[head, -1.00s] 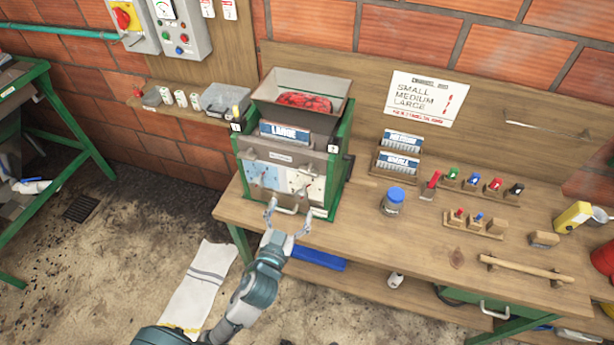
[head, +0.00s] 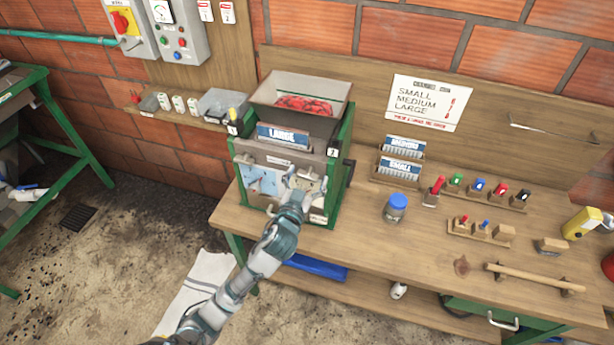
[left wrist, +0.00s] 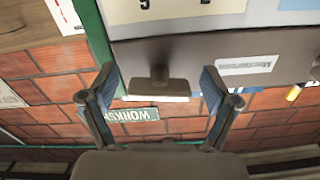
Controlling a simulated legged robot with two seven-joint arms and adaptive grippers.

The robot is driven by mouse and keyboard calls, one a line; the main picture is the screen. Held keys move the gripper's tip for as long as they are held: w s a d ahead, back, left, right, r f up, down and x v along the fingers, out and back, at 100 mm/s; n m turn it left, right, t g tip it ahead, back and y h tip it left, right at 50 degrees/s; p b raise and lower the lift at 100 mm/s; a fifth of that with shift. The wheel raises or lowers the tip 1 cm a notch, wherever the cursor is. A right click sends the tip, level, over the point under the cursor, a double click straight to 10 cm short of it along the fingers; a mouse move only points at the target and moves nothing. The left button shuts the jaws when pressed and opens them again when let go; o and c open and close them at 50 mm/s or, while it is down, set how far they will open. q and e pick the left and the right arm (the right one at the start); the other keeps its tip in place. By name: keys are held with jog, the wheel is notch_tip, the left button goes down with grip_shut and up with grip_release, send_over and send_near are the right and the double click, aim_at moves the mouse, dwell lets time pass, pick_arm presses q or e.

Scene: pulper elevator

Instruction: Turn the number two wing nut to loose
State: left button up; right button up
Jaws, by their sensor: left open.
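The green-framed pulper (head: 341,180) stands at the bench's left end, with a red-filled hopper and a LARGE plate (head: 283,135). A small number two tag (head: 333,152) is at its right front edge. My left gripper (head: 306,178) is open in front of the pulper's right front side, below that tag. In the left wrist view, the open left gripper (left wrist: 157,82) has a grey T-shaped part (left wrist: 160,78) between its spread fingers, apart from both. It may be the wing nut; I cannot tell which one. In the head view my gripper hides that spot. My right gripper is not in view.
A blue-lidded jar (head: 397,206) stands right of the pulper. MEDIUM and SMALL plates (head: 399,168) sit in a rack behind it. Small coloured tools in wooden holders (head: 482,228) and a wooden bar (head: 535,278) lie farther right. A control box (head: 178,30) hangs on the wall.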

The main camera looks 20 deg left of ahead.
pick_arm(q)
jog(key=shift+d, duration=0.15)
jog(key=shift+c, duration=0.5)
jog(key=c, duration=1.1)
jog(key=shift+o, duration=0.2)
jog(key=shift+n+p, duration=0.55)
jog(key=shift+n, duration=0.25)
jog(key=o, duration=1.2)
jog(key=shift+c, duration=0.2)
jog(key=s, duration=1.2)
jog(key=shift+a, duration=0.3)
jog(key=shift+f, duration=0.15)
